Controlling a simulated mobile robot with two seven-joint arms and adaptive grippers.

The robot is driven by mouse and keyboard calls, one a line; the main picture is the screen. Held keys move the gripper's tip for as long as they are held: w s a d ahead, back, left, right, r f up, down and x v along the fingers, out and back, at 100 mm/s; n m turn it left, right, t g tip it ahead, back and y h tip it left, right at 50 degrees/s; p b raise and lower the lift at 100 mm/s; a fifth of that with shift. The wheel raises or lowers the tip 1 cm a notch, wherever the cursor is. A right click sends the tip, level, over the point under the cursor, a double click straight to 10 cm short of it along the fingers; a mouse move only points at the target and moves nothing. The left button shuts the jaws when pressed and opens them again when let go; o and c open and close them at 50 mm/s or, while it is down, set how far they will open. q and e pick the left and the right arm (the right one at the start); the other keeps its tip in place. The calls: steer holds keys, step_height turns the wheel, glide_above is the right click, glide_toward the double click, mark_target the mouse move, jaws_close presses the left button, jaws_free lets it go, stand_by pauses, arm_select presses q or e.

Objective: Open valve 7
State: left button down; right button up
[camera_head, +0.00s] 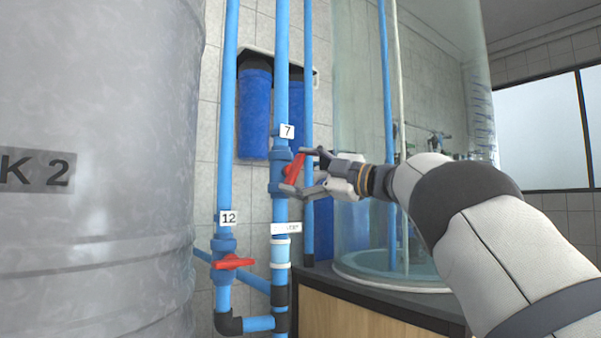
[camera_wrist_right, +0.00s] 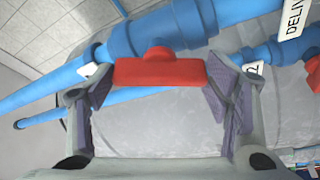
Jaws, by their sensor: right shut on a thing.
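Valve 7 is on the blue vertical pipe under the white "7" tag (camera_head: 287,131). Its red handle (camera_head: 294,167) is tilted, with its top leaning to the right in the head view. My right gripper (camera_head: 299,171) reaches in from the right, with one finger above the handle and one below it. In the right wrist view the red handle (camera_wrist_right: 160,72) lies between the two purple-padded fingers, spanning nearly the whole gap, on the blue valve body (camera_wrist_right: 170,32). The right gripper is shut on the handle. My left gripper is not in view.
Valve 12, with a crosswise red handle (camera_head: 233,262), is on the pipe to the left, below its tag (camera_head: 228,218). A large grey tank (camera_head: 95,120) fills the left. Blue filter housings (camera_head: 254,112) hang behind. A dark-topped cabinet (camera_head: 345,318) stands lower right.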

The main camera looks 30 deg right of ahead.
steer(key=n+g, duration=0.2)
steer(key=n, duration=0.3)
steer(key=shift+d+r, duration=0.1)
steer(key=shift+n, duration=0.3)
stand_by(0.4)
steer(key=o, duration=1.1)
steer(key=shift+o, duration=0.2)
steer(key=v, duration=1.2)
steer(key=shift+r, duration=0.2)
steer(key=shift+f, duration=0.1)
